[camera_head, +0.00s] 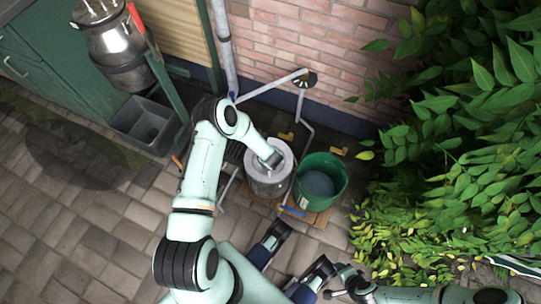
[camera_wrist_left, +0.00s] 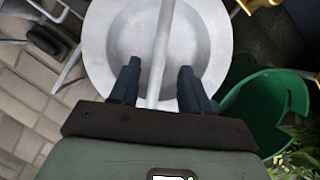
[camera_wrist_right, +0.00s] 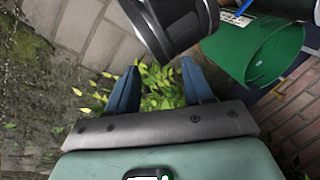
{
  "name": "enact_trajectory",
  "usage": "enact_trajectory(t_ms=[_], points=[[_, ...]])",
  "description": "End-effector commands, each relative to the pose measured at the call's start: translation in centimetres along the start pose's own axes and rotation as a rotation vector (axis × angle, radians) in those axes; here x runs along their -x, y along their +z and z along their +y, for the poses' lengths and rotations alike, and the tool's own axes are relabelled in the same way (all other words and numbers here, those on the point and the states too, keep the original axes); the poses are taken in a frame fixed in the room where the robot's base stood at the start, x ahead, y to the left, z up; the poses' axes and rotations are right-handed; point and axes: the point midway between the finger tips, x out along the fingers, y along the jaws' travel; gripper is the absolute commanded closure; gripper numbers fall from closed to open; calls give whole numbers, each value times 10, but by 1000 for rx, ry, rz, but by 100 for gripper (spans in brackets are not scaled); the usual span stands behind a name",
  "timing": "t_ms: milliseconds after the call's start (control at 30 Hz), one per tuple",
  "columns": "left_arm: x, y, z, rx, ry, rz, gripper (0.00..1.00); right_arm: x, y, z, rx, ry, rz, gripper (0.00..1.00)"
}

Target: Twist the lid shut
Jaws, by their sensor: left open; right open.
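In the head view my left forearm hides part of the lid. My right gripper (camera_wrist_right: 155,80) is open and empty, away from the churn, with leaves beyond its fingers.
A green bucket (camera_head: 336,188) stands right beside the churn; both are on a wooden base (camera_head: 316,217). Another metal churn (camera_head: 112,45) is at the upper left above a grey trough (camera_head: 140,122). Leafy plants (camera_head: 450,150) fill the right side. Paving (camera_head: 60,220) at the left is clear.

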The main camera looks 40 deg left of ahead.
Motion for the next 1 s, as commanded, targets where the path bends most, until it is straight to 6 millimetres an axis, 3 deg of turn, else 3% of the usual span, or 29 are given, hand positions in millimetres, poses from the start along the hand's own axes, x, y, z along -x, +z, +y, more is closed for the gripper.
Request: enact_trajectory(t_ms=[100, 333, 500, 800, 833, 967, 1000], points=[[-28, -2, 1, 0, 2, 1, 53, -13, -14, 5, -4, 3, 41, 49], [-62, -1, 0, -1, 1, 0, 53, -26, -38, 10, -8, 7, 107, 49], [-72, 0, 0, -2, 1, 0, 53, -30, -47, 12, -10, 8, 133, 49], [-74, 0, 0, -2, 0, -1, 53, -30, -48, 12, -10, 9, 138, 49], [-74, 0, 0, -2, 0, -1, 56, -30, -48, 12, -10, 9, 138, 49], [-74, 0, 0, -2, 0, -1, 99, -30, -48, 12, -10, 9, 138, 49], [-74, 0, 0, -2, 0, -1, 100, -30, -48, 12, -10, 9, 138, 49]])
